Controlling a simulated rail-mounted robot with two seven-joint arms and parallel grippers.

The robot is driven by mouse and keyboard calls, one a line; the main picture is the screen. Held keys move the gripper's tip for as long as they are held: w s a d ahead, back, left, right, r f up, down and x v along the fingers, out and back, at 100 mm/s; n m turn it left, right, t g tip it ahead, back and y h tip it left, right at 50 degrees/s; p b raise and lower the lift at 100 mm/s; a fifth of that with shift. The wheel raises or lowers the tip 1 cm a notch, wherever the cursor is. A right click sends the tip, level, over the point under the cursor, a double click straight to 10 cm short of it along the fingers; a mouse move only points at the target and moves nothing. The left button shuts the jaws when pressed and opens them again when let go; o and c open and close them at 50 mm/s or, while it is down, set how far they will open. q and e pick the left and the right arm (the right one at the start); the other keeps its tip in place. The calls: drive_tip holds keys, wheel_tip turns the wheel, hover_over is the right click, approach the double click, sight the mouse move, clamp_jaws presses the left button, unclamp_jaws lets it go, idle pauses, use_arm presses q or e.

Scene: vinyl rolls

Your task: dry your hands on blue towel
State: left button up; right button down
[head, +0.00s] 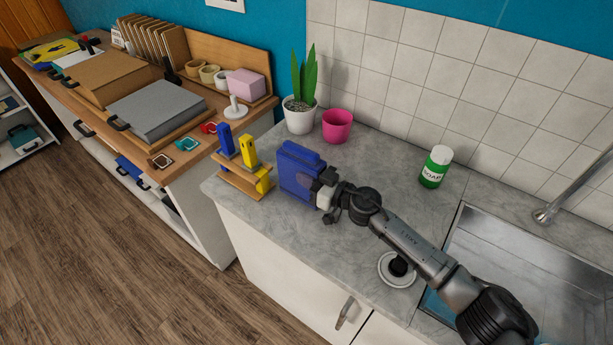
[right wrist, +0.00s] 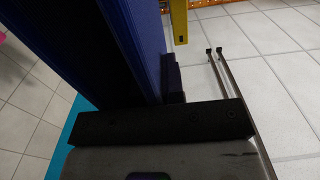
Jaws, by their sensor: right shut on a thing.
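A blue, block-like thing (head: 300,168), which may be the folded blue towel, is upright at the left end of the grey counter in the head view. My right gripper (head: 325,190) is shut on its right side. In the right wrist view the dark blue thing (right wrist: 125,50) rises close behind a black gripper bar (right wrist: 150,122); the grip itself is hidden. Whether the blue thing touches the counter is unclear. My left gripper is not in view.
A wooden rack (head: 240,183) with blue and yellow things stands left of the blue thing. A potted plant (head: 300,115), pink pot (head: 337,125) and green soap bottle (head: 435,167) stand behind. The sink (head: 530,265) is at right. The middle of the counter is mostly clear.

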idle(0.3)
drive_tip(key=c, duration=1.1)
unclamp_jaws()
drive_tip(key=shift+c, duration=0.2)
